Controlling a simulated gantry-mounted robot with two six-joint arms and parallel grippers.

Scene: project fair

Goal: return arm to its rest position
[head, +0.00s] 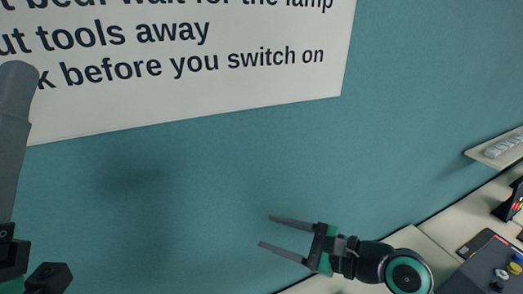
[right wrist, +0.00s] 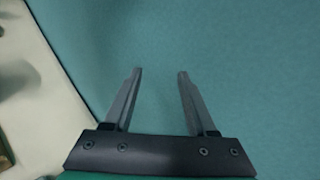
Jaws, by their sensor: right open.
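My right gripper (head: 267,231) is at the lower middle of the head view, in front of the teal wall (head: 200,190). Its two fingers point left and are spread apart with nothing between them. In the right wrist view the right gripper (right wrist: 160,72) also shows its fingers apart and empty, against the teal wall. At the left edge of the head view, a long grey part and dark and green pieces of my left arm are cut off by the frame. Its finger opening cannot be made out.
A white sign (head: 190,80) with black text is on the wall. At the right, a pale shelf (head: 483,153) holds a light object. Below it, a pale worktop (head: 440,232) carries a dark tray (head: 470,283) with small coloured parts. The space around the right fingers looks clear.

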